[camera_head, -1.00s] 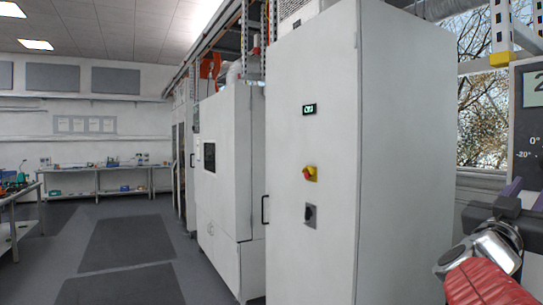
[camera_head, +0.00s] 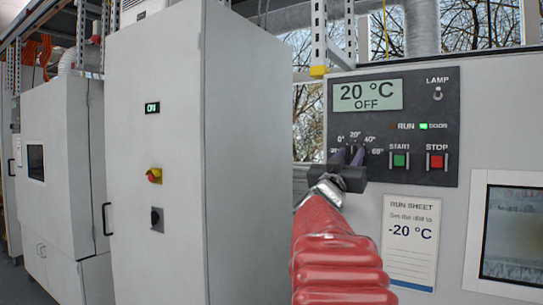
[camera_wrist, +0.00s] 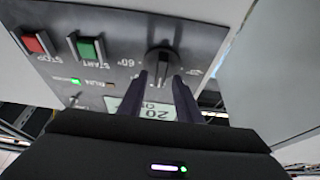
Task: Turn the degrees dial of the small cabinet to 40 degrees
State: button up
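The degrees dial is a dark round knob (camera_wrist: 161,61) in the wrist view, on the dark control panel (camera_head: 340,112) of the small cabinet. Its scale shows marks around 0, 20, 40 and 60 degrees. The display (camera_head: 367,95) reads 20 °C and OFF. My gripper (camera_head: 348,156) is in front of the dial and hides most of it in the head view. In the wrist view its two dark fingers (camera_wrist: 167,80) stand apart, with their tips close to the knob. I cannot tell whether they touch it. The pointer's exact direction is unclear.
Green START (camera_head: 400,160) and red STOP (camera_head: 436,161) buttons sit right of the dial, with a lamp switch (camera_head: 438,92) above. A run sheet (camera_head: 411,240) below says to set the dial to -20 °C. A tall white cabinet (camera_head: 240,150) stands left.

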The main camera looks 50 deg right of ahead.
jog(key=shift+d+r, duration=0.15)
jog(key=shift+d, duration=0.2)
